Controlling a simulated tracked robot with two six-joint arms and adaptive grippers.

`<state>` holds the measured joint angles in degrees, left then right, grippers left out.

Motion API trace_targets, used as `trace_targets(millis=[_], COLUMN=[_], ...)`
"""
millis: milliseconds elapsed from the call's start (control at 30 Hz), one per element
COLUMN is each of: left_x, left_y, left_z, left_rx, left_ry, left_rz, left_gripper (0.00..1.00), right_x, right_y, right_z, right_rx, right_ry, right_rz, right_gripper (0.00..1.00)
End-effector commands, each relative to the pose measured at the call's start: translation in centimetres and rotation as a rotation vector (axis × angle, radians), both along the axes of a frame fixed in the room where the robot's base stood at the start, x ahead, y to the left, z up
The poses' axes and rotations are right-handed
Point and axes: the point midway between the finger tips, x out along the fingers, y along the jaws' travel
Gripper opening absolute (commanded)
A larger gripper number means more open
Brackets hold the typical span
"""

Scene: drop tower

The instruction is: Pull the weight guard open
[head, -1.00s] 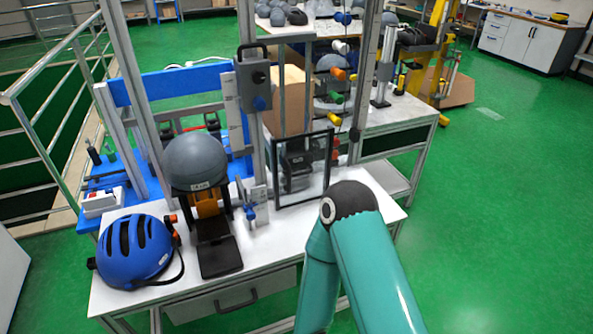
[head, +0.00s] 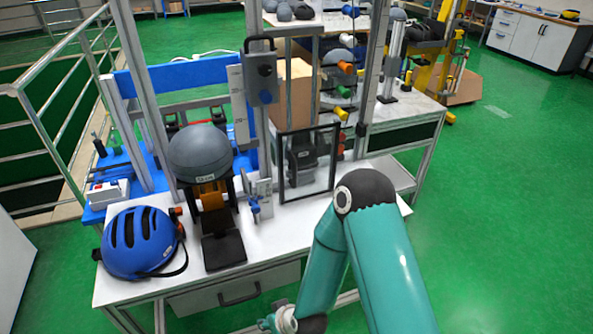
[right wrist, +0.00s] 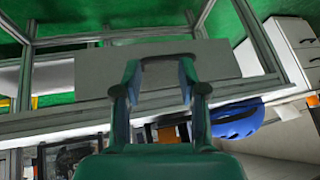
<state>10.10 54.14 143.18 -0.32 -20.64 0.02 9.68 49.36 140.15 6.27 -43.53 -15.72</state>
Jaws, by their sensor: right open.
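The weight guard looks to be the black-framed clear panel (head: 308,196) standing upright on the white bench, right of the grey ball in the head view. It appears closed, with a dark weight block (head: 303,160) visible behind it. My right arm is in front of the bench, its wrist low at the bottom edge of the head view. In the right wrist view my right gripper (right wrist: 160,72) is open and empty, facing the grey drawer front under the bench top. The guard is apart from the fingers. My left gripper is not in view.
A blue helmet (head: 141,243) lies at the bench's left front. A grey ball-shaped headform (head: 199,153) stands on an orange and black mount. Tower posts and a grey control box (head: 261,78) rise behind. Green floor is free to the right.

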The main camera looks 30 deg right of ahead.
Motion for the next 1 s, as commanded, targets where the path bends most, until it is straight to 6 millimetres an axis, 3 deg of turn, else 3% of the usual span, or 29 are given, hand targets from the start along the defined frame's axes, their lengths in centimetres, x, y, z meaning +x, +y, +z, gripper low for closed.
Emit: trace_targets(millis=[33, 100, 200, 300, 400, 500, 733, 1000], left_x=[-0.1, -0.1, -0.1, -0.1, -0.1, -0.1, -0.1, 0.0], left_y=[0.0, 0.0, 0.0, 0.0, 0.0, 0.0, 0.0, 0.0], left_z=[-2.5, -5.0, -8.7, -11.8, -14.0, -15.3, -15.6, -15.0], left_rx=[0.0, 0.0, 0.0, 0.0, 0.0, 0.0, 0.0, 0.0], left_ry=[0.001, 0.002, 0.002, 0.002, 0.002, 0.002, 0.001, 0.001], left_rz=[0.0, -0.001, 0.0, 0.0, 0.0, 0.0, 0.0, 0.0], left_gripper=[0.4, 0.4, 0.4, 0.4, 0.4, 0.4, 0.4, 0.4], right_x=[3.7, 8.2, 12.0, 13.0, 12.7, 12.3, 12.7, 16.2], right_y=[-2.5, -6.4, -11.7, -15.5, -17.5, -18.3, -18.7, -20.3], right_z=[0.9, 4.3, 10.2, 15.4, 18.5, 20.1, 20.6, 20.6], right_rx=[-0.067, -0.173, -0.309, -0.384, -0.403, -0.407, -0.406, -0.406], right_ry=[-0.144, -0.347, -0.604, -0.784, -0.887, -0.939, -0.955, -0.952], right_rz=[-0.043, -0.117, -0.237, -0.347, -0.413, -0.437, -0.444, -0.443], right_gripper=[0.41, 0.41, 0.41, 0.41, 0.41, 0.41, 0.41, 0.41])
